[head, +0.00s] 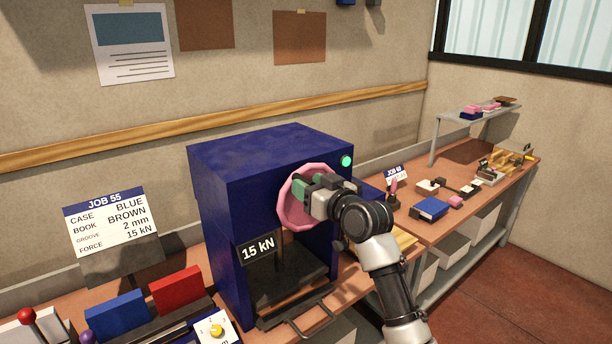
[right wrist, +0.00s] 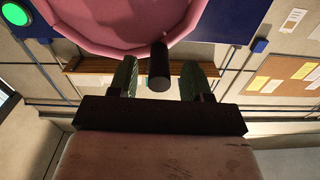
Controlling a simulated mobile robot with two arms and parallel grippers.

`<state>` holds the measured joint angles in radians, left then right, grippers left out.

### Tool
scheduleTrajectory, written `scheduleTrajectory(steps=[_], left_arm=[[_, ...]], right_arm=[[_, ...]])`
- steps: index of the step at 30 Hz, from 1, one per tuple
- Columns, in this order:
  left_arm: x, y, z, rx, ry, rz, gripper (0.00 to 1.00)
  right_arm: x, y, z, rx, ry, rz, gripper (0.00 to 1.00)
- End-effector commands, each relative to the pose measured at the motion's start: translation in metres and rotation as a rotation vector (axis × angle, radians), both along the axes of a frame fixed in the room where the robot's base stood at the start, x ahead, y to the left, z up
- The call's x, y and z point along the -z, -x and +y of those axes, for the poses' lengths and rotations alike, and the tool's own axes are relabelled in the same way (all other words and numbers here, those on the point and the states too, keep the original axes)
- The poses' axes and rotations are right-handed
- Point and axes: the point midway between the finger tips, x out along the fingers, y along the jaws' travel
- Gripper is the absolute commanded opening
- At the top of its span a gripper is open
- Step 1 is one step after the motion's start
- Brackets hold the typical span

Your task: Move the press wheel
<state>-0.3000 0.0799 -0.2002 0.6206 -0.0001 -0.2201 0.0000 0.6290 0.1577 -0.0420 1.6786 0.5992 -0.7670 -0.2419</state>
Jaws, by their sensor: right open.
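The pink press wheel (head: 287,207) is on the front of the dark blue press (head: 225,215). In the right wrist view the wheel (right wrist: 120,30) fills the top, and its short black handle (right wrist: 159,68) sticks out towards me. My right gripper (head: 307,187) is in front of the wheel and covers part of it. In the right wrist view its two green fingers (right wrist: 160,80) are open, one on each side of the handle, with gaps between. My left gripper is not in view.
A green lamp (head: 347,161) is lit on the press. A "15 kN" label (head: 257,247) is on its front, and a Job 55 card (head: 110,222) stands at left. Blue and red blocks (head: 176,288) stand front left. A side bench (head: 425,229) holds small items.

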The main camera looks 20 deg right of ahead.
Motion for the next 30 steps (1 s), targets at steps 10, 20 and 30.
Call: scheduleTrajectory(steps=[10,20,30], left_arm=[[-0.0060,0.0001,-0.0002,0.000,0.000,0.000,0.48],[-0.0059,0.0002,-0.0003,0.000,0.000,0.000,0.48],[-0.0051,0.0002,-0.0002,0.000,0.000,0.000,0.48]], right_arm=[[0.0009,-0.0131,0.0055,-0.001,0.000,0.001,0.48],[0.0008,-0.0128,0.0051,0.000,0.000,0.000,0.18],[0.0011,-0.0131,0.0049,0.000,0.002,-0.001,0.00]])
